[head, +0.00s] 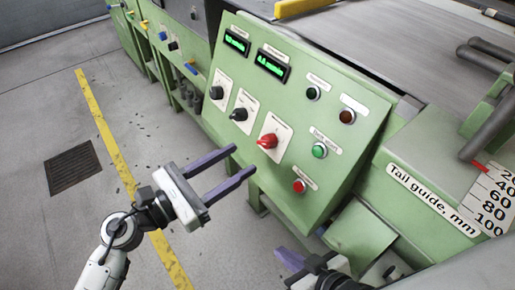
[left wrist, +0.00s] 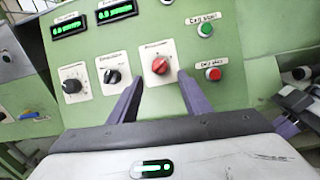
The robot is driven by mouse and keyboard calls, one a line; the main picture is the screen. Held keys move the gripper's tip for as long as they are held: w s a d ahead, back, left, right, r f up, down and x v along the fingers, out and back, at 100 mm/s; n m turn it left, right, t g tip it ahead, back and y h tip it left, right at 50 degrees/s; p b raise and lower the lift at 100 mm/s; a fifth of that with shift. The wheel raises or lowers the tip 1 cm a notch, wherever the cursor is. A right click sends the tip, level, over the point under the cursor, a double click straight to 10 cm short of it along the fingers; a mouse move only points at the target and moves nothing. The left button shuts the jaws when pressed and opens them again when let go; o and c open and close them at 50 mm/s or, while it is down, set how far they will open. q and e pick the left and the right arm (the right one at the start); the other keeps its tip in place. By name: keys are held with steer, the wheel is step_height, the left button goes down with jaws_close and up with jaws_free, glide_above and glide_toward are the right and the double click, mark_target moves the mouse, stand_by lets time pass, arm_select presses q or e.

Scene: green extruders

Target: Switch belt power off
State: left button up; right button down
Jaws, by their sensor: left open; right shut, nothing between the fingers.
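A red rotary switch (head: 268,141) sits on a white plate on the sloped green control panel (head: 345,180). It also shows in the left wrist view (left wrist: 160,66); its label is too small to read surely. My left gripper (head: 244,160) is open, its two purple fingers pointing at the panel just below and in front of the red switch. In the left wrist view the fingertips lie either side below the switch, apart from it, with nothing between them. My right gripper (head: 290,259) is low at the bottom edge, shut and empty, partly cut off.
Two black knobs (head: 239,114) (head: 216,92) sit left of the red switch, under two green displays (head: 271,65). A green button (head: 320,150) and a red button (head: 299,186) are to its right. A conveyor (head: 420,45) lies behind the panel; open floor is left.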

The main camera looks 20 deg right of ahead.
mark_target(267, 142)
arm_select(q)
steer(key=x, duration=0.6)
steer(key=shift+w+d, duration=0.15)
steer(key=shift+d, duration=0.2)
steer(key=c, duration=1)
